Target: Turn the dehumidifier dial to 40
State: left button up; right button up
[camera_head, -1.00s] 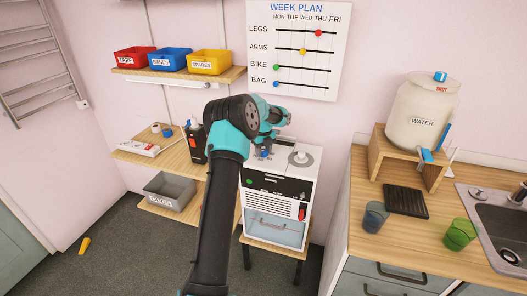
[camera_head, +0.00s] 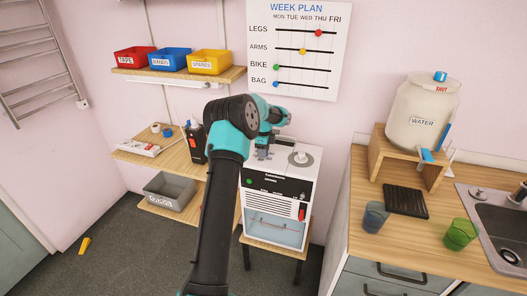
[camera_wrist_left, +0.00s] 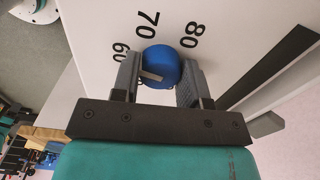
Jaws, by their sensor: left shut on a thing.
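The dehumidifier (camera_head: 284,187) is a white box with a dark front panel, standing on a small wooden stool against the wall. Its blue dial (camera_wrist_left: 161,62) shows in the left wrist view, with a pale pointer mark and the printed numbers 60, 70 and 80 around it. The pointer mark slants to the lower left in that view, away from the 70 and 80. My left gripper (camera_head: 262,153) is at the top left of the dehumidifier. In the left wrist view my left gripper (camera_wrist_left: 160,80) is shut on the dial, one finger each side. My right gripper is not in view.
A round grey fitting (camera_head: 301,158) is on the dehumidifier's top, right of my gripper. A shelf (camera_head: 160,150) with a black bottle (camera_head: 194,142) stands close on the left. A counter (camera_head: 390,238) with cups and a water jar (camera_head: 420,110) is on the right.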

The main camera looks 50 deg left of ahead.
pick_arm(q)
jog(key=n, duration=2.6)
dwell(0.5)
jog(key=o, duration=0.9)
jog(key=shift+r, duration=0.1)
notch_tip(320, 180, up, 17)
jog(key=shift+r, duration=0.15)
